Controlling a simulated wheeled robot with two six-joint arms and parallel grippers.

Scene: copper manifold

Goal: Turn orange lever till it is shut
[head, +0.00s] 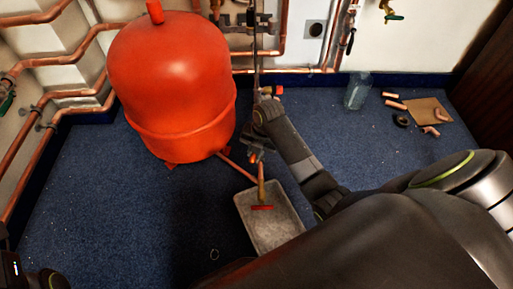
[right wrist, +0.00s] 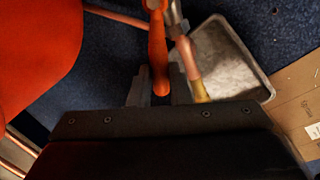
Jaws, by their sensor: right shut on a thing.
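The orange lever (right wrist: 157,55) runs down the middle of the right wrist view, its free end between the two fingers of my right gripper (right wrist: 160,90). The gripper is shut on the lever. In the head view my right gripper (head: 257,146) is beside the red tank, above the tray, and hides most of the lever; a bit of orange (head: 253,157) shows below it. Beside the lever, a copper pipe with a brass end (right wrist: 190,65) points over the tray. My left gripper is not seen; only dark parts of my left arm show at the lower left.
A large red tank (head: 175,80) stands left of the gripper. A grey tray (head: 285,230) lies on the blue floor below. A clear jar (head: 357,92), cardboard (head: 428,108) and loose copper pieces (head: 391,96) lie at the right. Copper pipes line the walls.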

